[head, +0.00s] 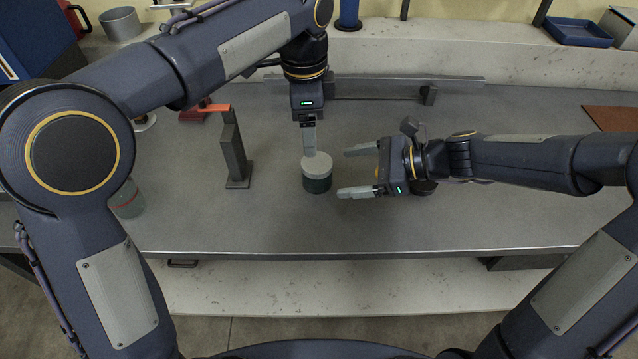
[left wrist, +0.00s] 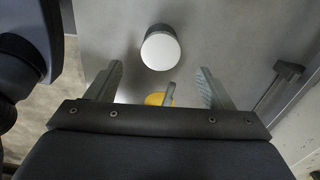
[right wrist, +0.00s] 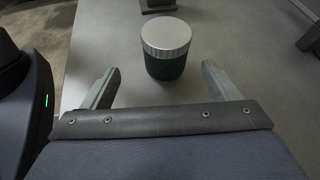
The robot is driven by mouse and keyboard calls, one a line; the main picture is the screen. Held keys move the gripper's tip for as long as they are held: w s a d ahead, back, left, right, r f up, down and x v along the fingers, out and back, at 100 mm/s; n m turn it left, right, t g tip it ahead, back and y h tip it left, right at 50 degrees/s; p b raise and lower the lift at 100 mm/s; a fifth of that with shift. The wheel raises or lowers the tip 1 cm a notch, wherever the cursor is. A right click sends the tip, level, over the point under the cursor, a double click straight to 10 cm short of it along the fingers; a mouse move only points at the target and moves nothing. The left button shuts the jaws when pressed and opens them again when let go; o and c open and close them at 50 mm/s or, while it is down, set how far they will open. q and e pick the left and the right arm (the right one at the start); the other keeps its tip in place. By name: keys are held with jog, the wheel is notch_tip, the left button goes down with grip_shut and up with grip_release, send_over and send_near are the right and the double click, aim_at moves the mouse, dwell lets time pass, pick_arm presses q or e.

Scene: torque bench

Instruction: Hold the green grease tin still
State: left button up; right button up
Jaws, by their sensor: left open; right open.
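The green grease tin (head: 317,184), dark green with a pale lid, stands upright on the grey bench in the head view. My right gripper (head: 351,172) is open and level, just right of the tin, its fingers pointing at it. In the right wrist view the tin (right wrist: 166,65) stands ahead, between the lines of the open fingers, with no contact visible. My left gripper (head: 310,140) points down, behind and above the tin. In the left wrist view its fingers (left wrist: 160,80) are spread and empty, and the tin's lid (left wrist: 161,49) shows beyond them.
A dark metal post stand (head: 235,155) rises left of the tin. A jar with a red band (head: 127,200) is partly hidden by my left arm. A long rail (head: 455,84) runs along the back. A brown board (head: 612,119) lies far right. The bench front is clear.

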aim_at(315, 174)
pick_arm(q)
jog(key=shift+w+d+f+m, duration=0.15)
jog(key=shift+d+f+m, duration=0.2)
jog(key=shift+d, duration=0.3)
pick_arm(e)
jog(key=shift+w+a+f+m, duration=0.3)
jog(key=shift+w+f+m, duration=0.1)
jog(key=shift+f, duration=0.1)
pick_arm(q)
jog(key=shift+d, duration=0.2)
pick_arm(e)
jog(key=shift+w+a+f, duration=0.1)
jog(key=shift+w+a, duration=0.05)
jog(key=shift+a, duration=0.15)
pick_arm(q)
jog(key=shift+a, duration=0.1)
pick_arm(e)
jog(key=x, duration=0.7)
jog(key=shift+a, duration=0.15)
jog(key=shift+c, duration=0.4)
